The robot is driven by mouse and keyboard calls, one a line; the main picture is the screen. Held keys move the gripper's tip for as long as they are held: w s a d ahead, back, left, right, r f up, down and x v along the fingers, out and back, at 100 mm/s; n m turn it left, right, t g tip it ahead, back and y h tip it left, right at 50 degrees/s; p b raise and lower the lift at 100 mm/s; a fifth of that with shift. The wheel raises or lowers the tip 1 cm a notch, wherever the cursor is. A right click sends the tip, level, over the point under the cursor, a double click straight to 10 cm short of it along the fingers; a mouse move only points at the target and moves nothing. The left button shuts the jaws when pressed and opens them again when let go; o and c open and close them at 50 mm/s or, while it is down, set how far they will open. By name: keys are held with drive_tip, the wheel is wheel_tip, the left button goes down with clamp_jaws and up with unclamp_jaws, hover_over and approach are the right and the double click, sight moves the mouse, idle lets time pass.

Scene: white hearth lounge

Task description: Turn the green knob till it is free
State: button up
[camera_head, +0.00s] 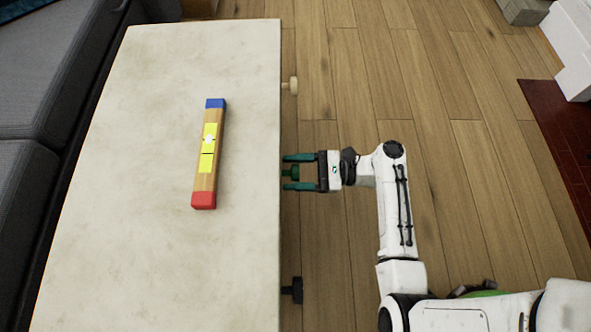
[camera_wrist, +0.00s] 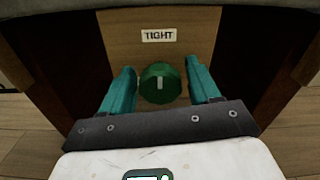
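The green knob (camera_wrist: 160,83) sticks out from a wooden panel on the table's side, under a label reading "TIGHT" (camera_wrist: 159,35). A pale mark on the knob's face points upright. In the head view the knob (camera_head: 290,173) shows at the table's right edge. My gripper (camera_head: 287,172) is open, with its teal fingers on both sides of the knob. In the wrist view my gripper (camera_wrist: 162,80) shows gaps between each finger and the knob. The knob's back is hidden.
The pale tabletop (camera_head: 150,120) holds a wooden bar (camera_head: 205,177) with blue and red ends and yellow parts. A cream knob (camera_head: 291,86) and a black knob (camera_head: 293,290) stick out along the same edge. A grey sofa (camera_head: 40,80) stands left; wooden floor (camera_head: 455,75) lies open right.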

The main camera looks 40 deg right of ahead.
drive_tip(key=c, duration=0.8)
